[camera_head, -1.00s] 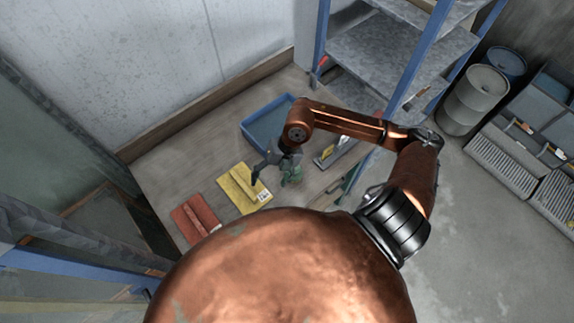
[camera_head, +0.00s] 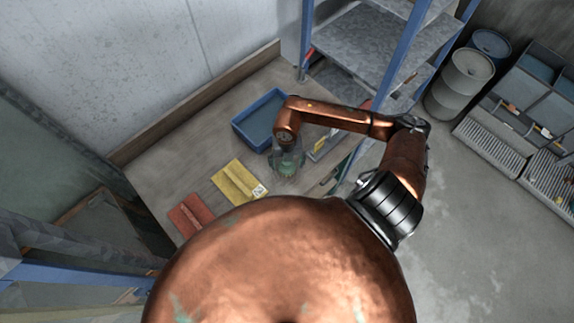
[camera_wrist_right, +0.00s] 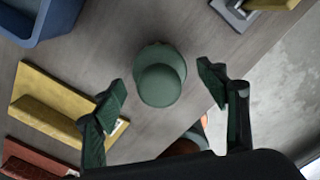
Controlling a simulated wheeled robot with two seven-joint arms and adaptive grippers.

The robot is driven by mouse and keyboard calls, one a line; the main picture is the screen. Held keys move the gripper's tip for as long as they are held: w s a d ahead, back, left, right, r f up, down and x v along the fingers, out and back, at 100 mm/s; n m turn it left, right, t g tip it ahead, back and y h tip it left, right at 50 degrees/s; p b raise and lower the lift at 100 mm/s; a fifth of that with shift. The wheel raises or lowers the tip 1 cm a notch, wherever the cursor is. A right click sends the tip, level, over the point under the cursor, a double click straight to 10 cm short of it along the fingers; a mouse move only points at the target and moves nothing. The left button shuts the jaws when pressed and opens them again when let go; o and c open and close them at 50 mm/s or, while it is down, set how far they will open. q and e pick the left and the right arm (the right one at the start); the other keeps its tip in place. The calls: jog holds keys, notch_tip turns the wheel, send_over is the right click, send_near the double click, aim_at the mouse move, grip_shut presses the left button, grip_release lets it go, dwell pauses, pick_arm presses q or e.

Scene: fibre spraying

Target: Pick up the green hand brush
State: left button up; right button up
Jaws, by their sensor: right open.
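The green hand brush (camera_wrist_right: 160,78) shows in the right wrist view from above as a round knob on a slightly wider round body. It stands on the wooden table. In the head view it (camera_head: 288,168) is small and partly covered by the gripper. My right gripper (camera_wrist_right: 160,92) is open, one dark green pad to the left of the brush and one to the right. No contact is visible. In the head view the right gripper (camera_head: 287,159) points down over the brush. My left gripper is in neither view.
A yellow float-like tool (camera_head: 238,181) and a red one (camera_head: 190,214) lie left of the brush. A blue tray (camera_head: 260,122) stands behind it. A grey tool (camera_wrist_right: 235,13) lies near the table edge. A shelf rack (camera_head: 365,52) stands behind right.

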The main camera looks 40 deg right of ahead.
jog(key=shift+c, duration=0.6)
jog(key=c, duration=1.1)
jog(key=shift+c, duration=0.2)
jog(key=shift+r, duration=0.1)
jog(key=shift+r, duration=0.6)
jog(key=s+a+r+b, duration=0.3)
jog(key=s+a+r, duration=0.4)
jog(key=s+r, duration=0.4)
jog(key=shift+s+r, duration=0.3)
jog(key=shift+s, duration=0.25)
